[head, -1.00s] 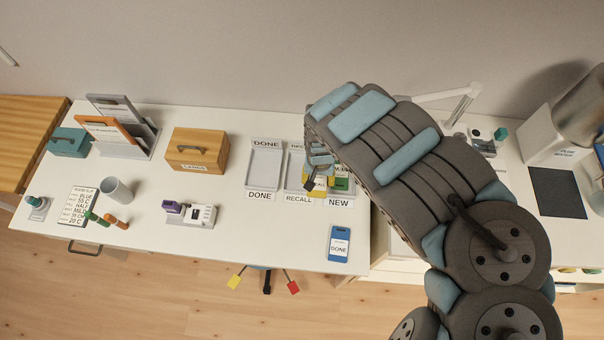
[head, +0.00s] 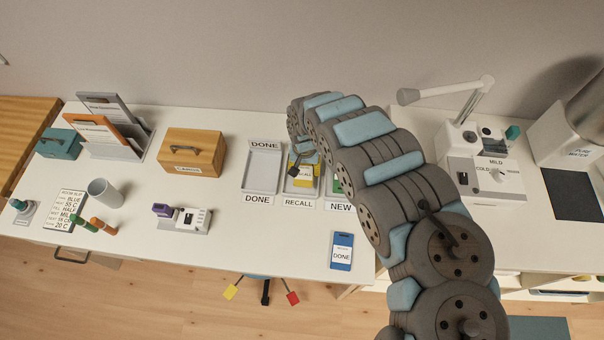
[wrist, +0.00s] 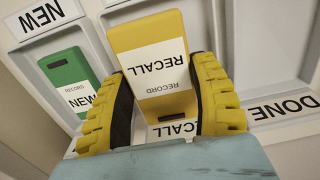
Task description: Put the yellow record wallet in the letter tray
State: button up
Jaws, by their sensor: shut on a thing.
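The yellow record wallet (head: 303,178), with a white RECALL label, is at the middle RECALL compartment of the letter tray (head: 262,188). In the wrist view, the wallet (wrist: 155,45) stands between the two yellow-ribbed fingers of my gripper (wrist: 163,82), which is shut on it. In the head view my gripper (head: 303,160) is small and partly hidden by my arm. I cannot tell whether the wallet touches the compartment floor. A green NEW wallet (wrist: 68,83) lies in the NEW compartment. The DONE compartment (wrist: 265,45) is empty.
A blue DONE wallet (head: 341,252) lies on the desk in front of the tray. A wooden box (head: 191,155) stands left of the tray. A small white and purple device (head: 186,218), a grey cup (head: 105,192) and markers (head: 101,226) are further left.

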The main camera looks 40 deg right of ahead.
aim_at(302, 173)
jog(key=shift+w+f, duration=0.45)
jog(key=shift+w, duration=0.15)
jog(key=shift+f, duration=0.2)
jog(key=shift+w+d+f+b, duration=0.2)
jog(key=shift+w+f+b, duration=0.05)
jog(key=shift+f+b, duration=0.1)
jog(key=shift+f, duration=1.35)
jog(key=shift+f, duration=0.1)
jog(key=o, duration=0.9)
jog(key=shift+r+p, duration=0.9)
jog(key=shift+r, duration=5.2)
